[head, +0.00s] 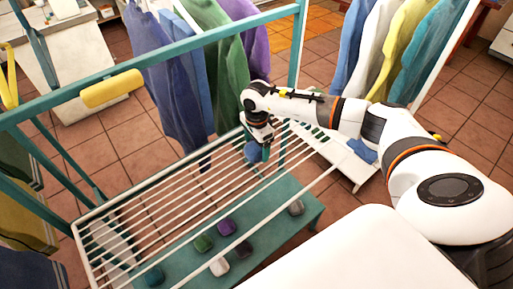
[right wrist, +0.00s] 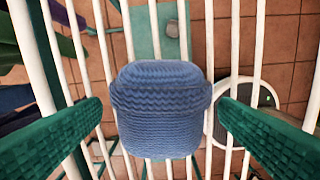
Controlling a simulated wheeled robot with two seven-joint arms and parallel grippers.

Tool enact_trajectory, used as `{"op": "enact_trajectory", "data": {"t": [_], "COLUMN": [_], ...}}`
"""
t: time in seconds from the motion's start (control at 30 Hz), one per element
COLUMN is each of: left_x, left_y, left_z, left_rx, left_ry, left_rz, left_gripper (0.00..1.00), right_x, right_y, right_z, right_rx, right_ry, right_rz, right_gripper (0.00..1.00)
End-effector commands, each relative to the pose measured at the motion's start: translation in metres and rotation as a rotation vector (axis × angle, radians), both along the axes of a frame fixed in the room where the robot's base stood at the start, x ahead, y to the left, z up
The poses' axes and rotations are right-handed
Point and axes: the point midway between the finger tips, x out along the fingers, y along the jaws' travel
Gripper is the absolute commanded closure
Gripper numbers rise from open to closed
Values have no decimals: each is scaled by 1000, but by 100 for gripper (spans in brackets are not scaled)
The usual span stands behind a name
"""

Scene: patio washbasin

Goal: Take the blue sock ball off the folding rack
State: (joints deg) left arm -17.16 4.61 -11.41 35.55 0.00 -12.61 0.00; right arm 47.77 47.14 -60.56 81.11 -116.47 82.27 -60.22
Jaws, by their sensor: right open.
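The blue sock ball (right wrist: 160,112) rests on the white bars of the folding rack (right wrist: 92,30), with knitted ridges and a folded cuff. In the right wrist view it sits between the two green fingers of my right gripper (right wrist: 160,130), with a gap on both sides. My right gripper (head: 263,150) is open, over the rack's far right part in the head view. There the blue sock ball (head: 251,155) shows only partly beneath it. The folding rack (head: 140,212) has white bars and a teal frame. My left gripper is not in view.
A teal shelf (head: 270,217) below the bars carries several other sock balls, including a green one (head: 203,243) and a white one (head: 219,266). A teal rail (head: 200,40) crosses above the rack. Garments (head: 165,80) hang behind it. A white bench (head: 345,168) stands right.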

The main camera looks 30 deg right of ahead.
Motion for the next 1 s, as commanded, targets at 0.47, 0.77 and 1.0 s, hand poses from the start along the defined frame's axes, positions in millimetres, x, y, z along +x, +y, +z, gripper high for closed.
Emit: {"op": "enact_trajectory", "data": {"t": [0.47, 0.77, 1.0], "left_x": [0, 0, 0], "left_y": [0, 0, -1], "left_z": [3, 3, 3], "left_rx": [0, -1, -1], "left_ry": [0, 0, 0], "left_rz": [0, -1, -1], "left_gripper": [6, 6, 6], "right_x": [0, 0, 0], "right_y": [0, 0, 0], "right_z": [-16, -16, -14], "right_rx": [0, 0, 0], "right_ry": [0, 0, -2], "right_rz": [0, 0, 0], "right_gripper": [29, 64, 64]}}
